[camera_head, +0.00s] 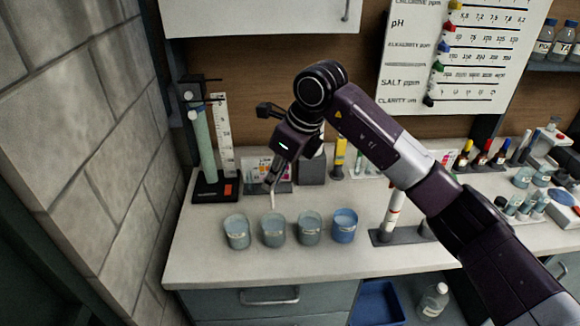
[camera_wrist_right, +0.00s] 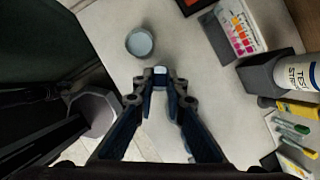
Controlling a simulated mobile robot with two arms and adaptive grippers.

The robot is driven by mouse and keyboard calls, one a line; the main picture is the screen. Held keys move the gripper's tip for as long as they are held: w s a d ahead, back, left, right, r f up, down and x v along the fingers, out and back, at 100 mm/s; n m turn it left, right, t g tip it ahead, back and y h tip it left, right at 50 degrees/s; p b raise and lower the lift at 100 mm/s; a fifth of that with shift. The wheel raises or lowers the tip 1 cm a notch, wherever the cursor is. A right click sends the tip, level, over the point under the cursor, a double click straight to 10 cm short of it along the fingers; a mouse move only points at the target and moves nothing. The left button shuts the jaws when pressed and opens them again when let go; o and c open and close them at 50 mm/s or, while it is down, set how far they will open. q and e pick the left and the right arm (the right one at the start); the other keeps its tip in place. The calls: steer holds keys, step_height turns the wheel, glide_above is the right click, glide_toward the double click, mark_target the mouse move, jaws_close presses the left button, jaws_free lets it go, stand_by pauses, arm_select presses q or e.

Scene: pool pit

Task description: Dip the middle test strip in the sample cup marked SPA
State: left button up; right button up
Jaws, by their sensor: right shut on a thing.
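My right gripper (camera_head: 271,184) points down and is shut on a thin white test strip (camera_head: 272,201). The strip hangs upright, its lower end just above or at the second sample cup from the left (camera_head: 273,231); I cannot tell whether it touches the liquid. In the right wrist view the fingertips (camera_wrist_right: 160,78) close on the strip's pale end. Several cups stand in a row: the leftmost (camera_head: 237,232), the third (camera_head: 310,229) and a bluer one at the right (camera_head: 344,226). Their labels are too small to read. One cup (camera_wrist_right: 140,42) shows in the wrist view. My left gripper is out of view.
A colour chart (camera_wrist_right: 238,28) and a test strip bottle in a grey holder (camera_wrist_right: 262,78) stand behind the cups. A tall green tube on a black stand (camera_head: 205,145) is at the back left. The white counter (camera_head: 215,270) is clear in front of the cups.

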steer(key=shift+w+a+f, duration=0.1)
steer(key=shift+w+f, duration=0.1)
steer(key=shift+f, duration=0.25)
steer(key=shift+f+b, duration=0.45)
steer(key=shift+f, duration=0.15)
step_height(320, 180, down, 2)
steer(key=shift+b, duration=0.5)
arm_select(q)
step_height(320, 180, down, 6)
steer(key=b, duration=0.4)
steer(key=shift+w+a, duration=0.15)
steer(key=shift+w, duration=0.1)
arm_select(e)
steer(key=shift+f, duration=2.8)
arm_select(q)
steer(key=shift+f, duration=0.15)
arm_select(e)
steer(key=shift+f, duration=0.1)
steer(key=shift+f+b, duration=1.05)
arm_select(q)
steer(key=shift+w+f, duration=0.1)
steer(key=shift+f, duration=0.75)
